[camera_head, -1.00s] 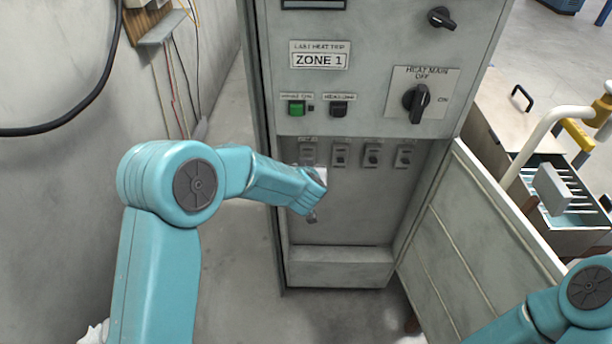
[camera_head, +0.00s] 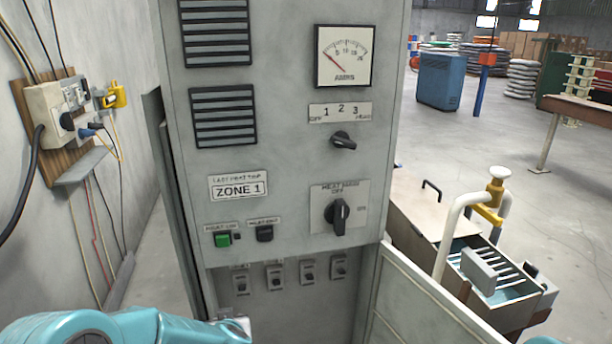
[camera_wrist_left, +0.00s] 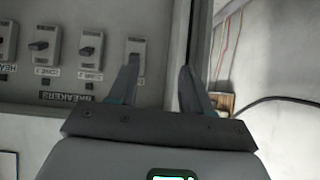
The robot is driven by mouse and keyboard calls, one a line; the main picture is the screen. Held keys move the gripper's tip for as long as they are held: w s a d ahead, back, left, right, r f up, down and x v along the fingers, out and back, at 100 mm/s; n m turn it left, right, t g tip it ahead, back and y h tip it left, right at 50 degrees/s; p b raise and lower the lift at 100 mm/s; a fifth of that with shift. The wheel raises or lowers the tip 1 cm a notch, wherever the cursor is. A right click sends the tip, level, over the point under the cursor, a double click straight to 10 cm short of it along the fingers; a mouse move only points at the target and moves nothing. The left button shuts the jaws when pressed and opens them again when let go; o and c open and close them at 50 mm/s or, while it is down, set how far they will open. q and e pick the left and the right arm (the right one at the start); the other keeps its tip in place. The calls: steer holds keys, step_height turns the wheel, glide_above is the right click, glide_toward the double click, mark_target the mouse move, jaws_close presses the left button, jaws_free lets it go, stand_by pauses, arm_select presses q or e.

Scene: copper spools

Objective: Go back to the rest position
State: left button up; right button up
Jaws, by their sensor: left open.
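My left arm's teal link runs along the bottom left of the head view, ending just below the row of breakers (camera_head: 275,276) in the cabinet's recess. In the left wrist view my left gripper (camera_wrist_left: 158,78) is open, its two dark fingers apart with nothing held between them. The end breaker (camera_wrist_left: 136,58) of the row lies just beyond the left-hand finger; I cannot tell whether they touch. Other breakers (camera_wrist_left: 90,47) sit to its left. Of my right arm only a teal sliver shows at the bottom right of the head view; its gripper is out of view.
The grey control cabinet (camera_head: 285,165) stands close in front, with a green button (camera_head: 222,240) and a heat main knob (camera_head: 338,214). A wall with a cable box (camera_head: 62,118) is at left. A bath with racks (camera_head: 495,275) stands at right. Open floor lies behind it.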

arm_select(q)
steer(key=s+f+m+g+h, duration=0.1)
steer(key=s+f+g, duration=0.1)
steer(key=s+f, duration=0.6)
steer(key=s+f+m+g+h, duration=0.2)
steer(key=s+f, duration=0.4)
steer(key=f, duration=0.4)
steer(key=s+d+f+g+h, duration=0.1)
steer(key=s+d, duration=0.3)
steer(key=s, duration=0.4)
steer(key=s+d+f+n+g+h, duration=0.1)
steer(key=s+d+f+g+h, duration=0.1)
steer(key=s, duration=0.7)
steer(key=d+g+h, duration=0.1)
steer(key=d+g, duration=0.1)
steer(key=d, duration=0.1)
steer(key=shift+s+h+b, duration=0.2)
steer(key=shift+h+b, duration=0.1)
steer(key=shift+b, duration=0.1)
